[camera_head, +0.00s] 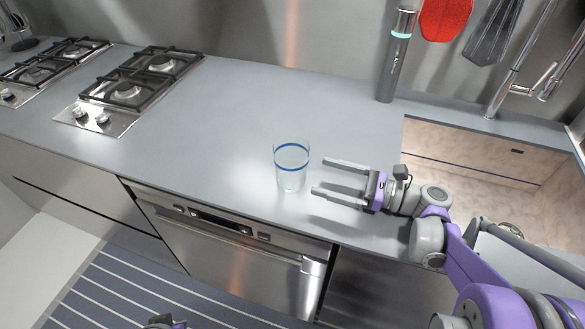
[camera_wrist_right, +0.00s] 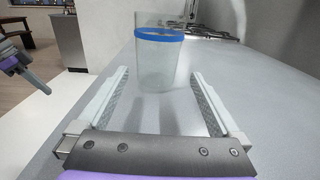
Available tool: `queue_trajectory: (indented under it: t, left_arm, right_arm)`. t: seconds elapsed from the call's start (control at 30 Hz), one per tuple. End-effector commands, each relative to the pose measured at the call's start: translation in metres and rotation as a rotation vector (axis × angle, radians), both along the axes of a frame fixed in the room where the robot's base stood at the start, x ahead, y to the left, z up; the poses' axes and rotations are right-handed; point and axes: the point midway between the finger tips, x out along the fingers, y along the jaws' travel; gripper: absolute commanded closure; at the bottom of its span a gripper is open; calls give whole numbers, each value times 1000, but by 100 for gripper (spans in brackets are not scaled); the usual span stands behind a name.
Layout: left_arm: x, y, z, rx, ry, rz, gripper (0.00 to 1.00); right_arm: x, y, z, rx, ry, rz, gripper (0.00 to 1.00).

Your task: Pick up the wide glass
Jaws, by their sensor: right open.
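The wide glass (camera_head: 291,172) is clear with a blue band near its rim. It stands upright on the grey counter near the front edge. My right gripper (camera_head: 320,177) is open and empty, just right of the glass, with its fingers pointing at it. In the right wrist view the glass (camera_wrist_right: 157,62) stands ahead, between the lines of the two open fingers (camera_wrist_right: 160,75), and looks just beyond the tips. Part of my left gripper (camera_head: 165,322) shows at the bottom edge of the head view, low over the floor; its jaws cannot be made out.
The counter (camera_head: 220,115) around the glass is clear. Gas hobs (camera_head: 130,90) lie to the left. A sink (camera_head: 470,160) with a tap (camera_head: 515,75) is at the right. A grey cylinder (camera_head: 394,65) stands at the back wall, near hanging utensils (camera_head: 440,18).

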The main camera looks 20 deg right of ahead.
Motion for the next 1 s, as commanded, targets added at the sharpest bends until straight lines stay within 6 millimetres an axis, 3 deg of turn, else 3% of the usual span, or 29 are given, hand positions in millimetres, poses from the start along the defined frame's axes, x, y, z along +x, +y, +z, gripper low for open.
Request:
queue_trajectory:
  t: [0.1,0.37,0.63,0.97,1.0]
  left_arm:
    - [0,0,0,0,0,0,100]
    - [0,0,-1,0,0,0,100]
    - [0,0,-4,0,1,0,100]
    - [0,0,-4,0,1,0,100]
    - [0,0,-4,0,1,0,100]
  right_arm:
    - [11,19,1,0,0,6,0]
    - [24,37,1,-3,0,3,0]
    - [45,70,2,-3,-1,4,0]
    - [50,75,3,-4,-1,0,0]
    - [50,75,3,-4,-1,0,7]
